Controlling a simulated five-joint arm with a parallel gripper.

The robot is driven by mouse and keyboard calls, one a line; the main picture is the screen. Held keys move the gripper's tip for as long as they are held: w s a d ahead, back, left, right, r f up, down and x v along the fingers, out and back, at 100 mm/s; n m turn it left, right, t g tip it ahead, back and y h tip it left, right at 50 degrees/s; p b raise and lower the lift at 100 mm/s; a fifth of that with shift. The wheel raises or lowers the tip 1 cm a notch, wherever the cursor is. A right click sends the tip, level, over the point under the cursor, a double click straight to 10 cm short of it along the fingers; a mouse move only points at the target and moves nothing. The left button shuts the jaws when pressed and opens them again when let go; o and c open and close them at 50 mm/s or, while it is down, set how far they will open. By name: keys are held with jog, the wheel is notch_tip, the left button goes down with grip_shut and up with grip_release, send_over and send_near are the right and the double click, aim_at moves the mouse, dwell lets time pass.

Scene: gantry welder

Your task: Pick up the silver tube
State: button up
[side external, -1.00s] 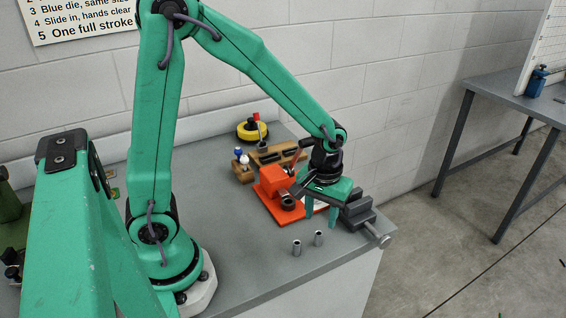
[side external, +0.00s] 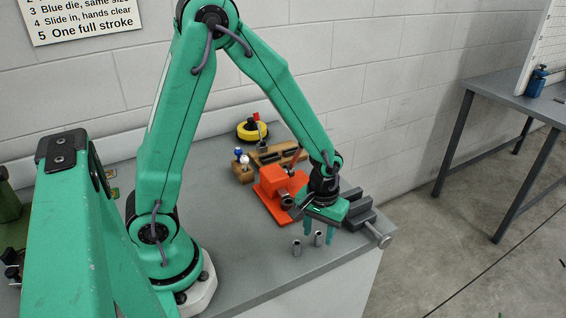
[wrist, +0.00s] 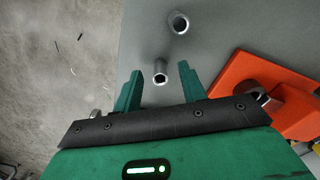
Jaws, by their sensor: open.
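Two silver tubes stand upright on the grey bench near its front edge. In the side external view, one tube (side external: 318,239) is just below my gripper (side external: 319,235) and the other tube (side external: 297,248) is a little to the left. In the wrist view, the nearer tube (wrist: 160,74) shows in the gap between my open fingers (wrist: 160,69), with a gap on both sides. The farther tube (wrist: 180,23) is beyond the fingertips. My gripper is open, points down and holds nothing. I cannot tell the exact height of the fingertips.
An orange tool (side external: 270,182) on an orange base lies behind and left of my gripper. A dark grey vise (side external: 359,209) stands close on the right.

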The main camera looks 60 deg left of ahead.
jog(key=shift+f, duration=0.95)
grip_shut()
